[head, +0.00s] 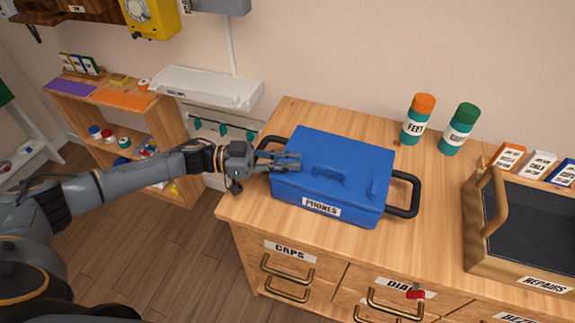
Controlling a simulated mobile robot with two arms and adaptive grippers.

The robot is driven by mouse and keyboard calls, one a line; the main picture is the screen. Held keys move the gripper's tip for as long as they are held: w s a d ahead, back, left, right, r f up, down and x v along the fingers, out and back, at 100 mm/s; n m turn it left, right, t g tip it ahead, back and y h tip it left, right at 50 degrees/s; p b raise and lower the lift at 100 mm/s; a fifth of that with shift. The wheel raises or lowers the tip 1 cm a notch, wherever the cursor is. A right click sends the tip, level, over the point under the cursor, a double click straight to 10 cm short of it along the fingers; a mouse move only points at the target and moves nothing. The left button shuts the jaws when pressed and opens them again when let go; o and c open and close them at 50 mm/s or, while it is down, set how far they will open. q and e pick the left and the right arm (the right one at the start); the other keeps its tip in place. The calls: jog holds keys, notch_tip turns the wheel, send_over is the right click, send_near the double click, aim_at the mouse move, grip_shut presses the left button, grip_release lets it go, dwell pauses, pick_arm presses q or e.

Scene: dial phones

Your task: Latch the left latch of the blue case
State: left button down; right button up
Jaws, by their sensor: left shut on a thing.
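The blue case (340,165) sits on the wooden counter with its lid down and a PHONES label on its front. It has a black handle at each end, and the right handle (404,194) shows clearly. My left gripper (290,162) reaches in from the left over the left handle (272,146). Its fingers are at the left edge of the lid and are shut on a part of the case there. The fingers hide that part, and the left latch cannot be made out. My right gripper is not in view.
An orange-capped bottle (418,120) and a green-capped bottle (459,129) stand behind the case. A wooden REPAIRS tray (480,262) stands to the right. The counter (435,230) between case and tray is clear. A low shelf (170,120) stands at the left.

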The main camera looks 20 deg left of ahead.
pick_arm(q)
jog(key=m+g+b, duration=0.2)
jog(key=g, duration=0.1)
jog(key=shift+d+f+g+h, duration=0.1)
jog(key=shift+f+g+h, duration=0.1)
jog(key=shift+g+h, duration=0.1)
jog(key=shift+r+m+g+b, duration=0.15)
jog(key=shift+m+g+b, duration=0.6)
jog(key=shift+m+g, duration=0.4)
jog(key=c, duration=1.4)
grip_release()
jog(key=shift+d, duration=0.1)
jog(key=w+a, duration=0.1)
jog(key=a, duration=1.1)
jog(key=shift+a, duration=0.1)
